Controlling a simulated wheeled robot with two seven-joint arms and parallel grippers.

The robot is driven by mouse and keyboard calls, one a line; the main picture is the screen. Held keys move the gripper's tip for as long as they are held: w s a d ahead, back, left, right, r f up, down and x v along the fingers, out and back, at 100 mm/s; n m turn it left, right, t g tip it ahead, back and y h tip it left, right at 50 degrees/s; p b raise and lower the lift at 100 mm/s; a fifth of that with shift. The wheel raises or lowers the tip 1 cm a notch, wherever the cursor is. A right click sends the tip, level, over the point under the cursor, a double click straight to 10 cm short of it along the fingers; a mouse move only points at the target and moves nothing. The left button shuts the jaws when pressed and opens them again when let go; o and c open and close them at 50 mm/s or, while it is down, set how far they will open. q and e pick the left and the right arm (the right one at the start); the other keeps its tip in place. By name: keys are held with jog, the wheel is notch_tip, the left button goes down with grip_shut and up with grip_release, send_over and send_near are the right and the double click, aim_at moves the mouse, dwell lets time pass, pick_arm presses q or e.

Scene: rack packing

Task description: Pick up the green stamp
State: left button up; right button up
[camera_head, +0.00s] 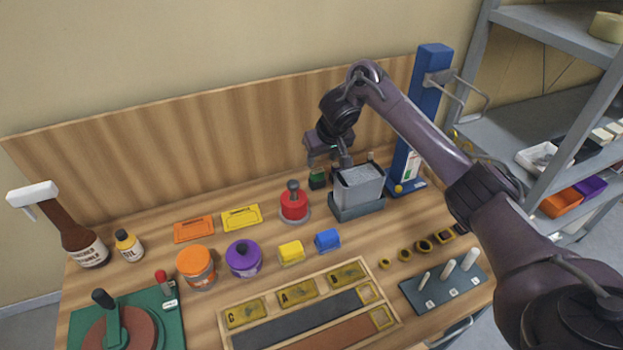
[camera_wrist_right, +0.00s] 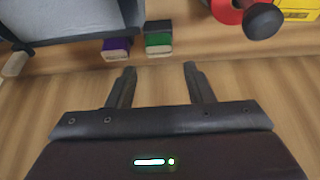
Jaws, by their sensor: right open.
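The green stamp (camera_head: 317,179) stands at the back of the bench, left of the grey metal bin; it has a dark top and also shows in the right wrist view (camera_wrist_right: 158,42). A purple stamp (camera_wrist_right: 116,48) is beside it in that view. My right gripper (camera_head: 328,161) is above and close to the green stamp in the head view. In the right wrist view, its fingers (camera_wrist_right: 158,83) are open and apart, with bare wood between them. The green stamp lies just beyond the fingertips, roughly in line with the gap, and appears untouched. My left gripper is not in view.
The grey metal bin (camera_head: 360,189) stands right of the green stamp. A red round pot with a dark knob (camera_head: 294,206) is in front, to the left. The wooden back panel (camera_head: 230,140) rises behind. A blue post (camera_head: 428,100) stands at the right.

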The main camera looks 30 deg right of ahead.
aim_at(318, 170)
jog(key=b+x, duration=0.1)
jog(key=x, duration=0.2)
jog(key=shift+f, duration=0.2)
jog(key=x, duration=0.4)
jog(key=shift+w, duration=0.1)
jog(key=shift+w+d+f, duration=0.1)
jog(key=shift+w+f, duration=0.15)
jog(key=shift+f, duration=0.2)
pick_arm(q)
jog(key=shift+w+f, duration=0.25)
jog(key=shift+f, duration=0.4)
pick_arm(e)
jog(key=c, duration=0.6)
jog(key=shift+r, duration=0.15)
jog(key=shift+c, duration=0.2)
